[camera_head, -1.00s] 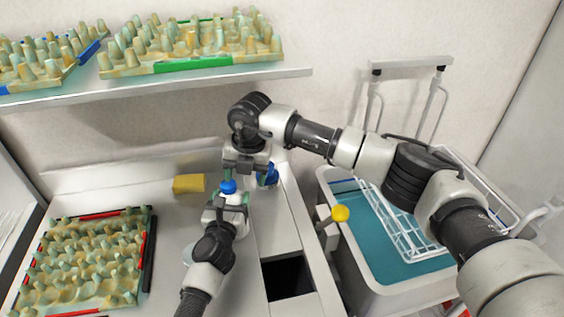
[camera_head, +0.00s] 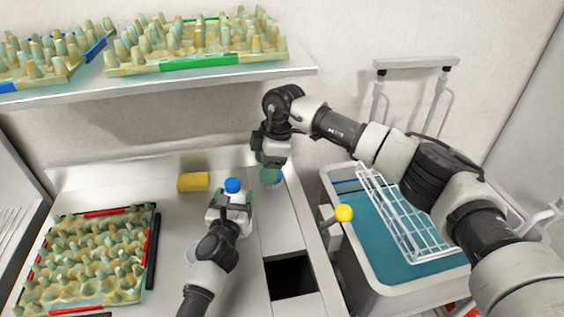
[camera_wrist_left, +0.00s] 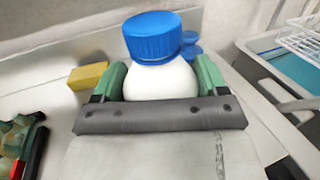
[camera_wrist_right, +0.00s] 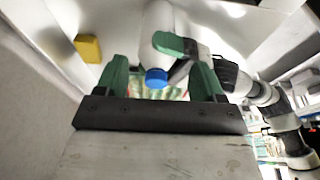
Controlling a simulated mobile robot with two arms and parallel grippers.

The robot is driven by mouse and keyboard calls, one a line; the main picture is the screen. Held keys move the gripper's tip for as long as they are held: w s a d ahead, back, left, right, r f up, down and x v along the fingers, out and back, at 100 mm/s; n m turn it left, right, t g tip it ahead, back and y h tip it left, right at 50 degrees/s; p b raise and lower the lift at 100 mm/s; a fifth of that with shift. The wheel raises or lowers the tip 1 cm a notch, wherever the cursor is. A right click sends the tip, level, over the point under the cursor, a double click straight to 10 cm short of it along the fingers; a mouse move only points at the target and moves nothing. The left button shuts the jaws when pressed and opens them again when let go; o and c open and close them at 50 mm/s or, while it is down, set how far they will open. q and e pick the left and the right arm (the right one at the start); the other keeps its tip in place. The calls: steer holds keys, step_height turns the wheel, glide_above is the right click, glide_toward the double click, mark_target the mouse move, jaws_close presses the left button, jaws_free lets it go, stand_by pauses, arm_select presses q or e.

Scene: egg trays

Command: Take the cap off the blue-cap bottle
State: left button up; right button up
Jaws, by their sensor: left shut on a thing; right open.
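The white bottle (camera_wrist_left: 160,82) stands upright on the counter with its blue cap (camera_wrist_left: 152,38) on top. The cap also shows in the head view (camera_head: 232,185). My left gripper (camera_head: 232,204) is shut around the bottle's upper body, just below the cap. My right gripper (camera_head: 271,164) is open and empty, pointing down to the right of the bottle and apart from it. In the right wrist view, the capped bottle (camera_wrist_right: 158,30) shows beyond and between the open green fingers (camera_wrist_right: 160,78).
A yellow sponge (camera_head: 193,182) lies left of the bottle. An egg tray (camera_head: 152,222) is at the left. A dark opening (camera_head: 290,278) and a teal basin (camera_head: 390,228) are at the right.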

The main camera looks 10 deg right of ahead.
mark_target(232, 182)
steer(key=a, duration=0.7)
steer(key=shift+x, duration=1)
steer(key=shift+a+f, duration=0.2)
steer(key=shift+f, duration=0.3)
steer(key=c, duration=1.1)
steer(key=n+g, duration=0.1)
steer(key=n, duration=0.3)
steer(key=shift+w, duration=0.1)
steer(key=shift+c, duration=0.2)
steer(key=n+g+h, duration=0.1)
steer(key=n, duration=0.3)
steer(key=shift+a, duration=0.1)
steer(key=n, duration=0.3)
steer(key=shift+w+a+n+g+h, duration=0.1)
steer(key=shift+n+g+h, duration=0.2)
steer(key=shift+n+h, duration=0.1)
steer(key=n+h, duration=0.1)
steer(key=n, duration=0.4)
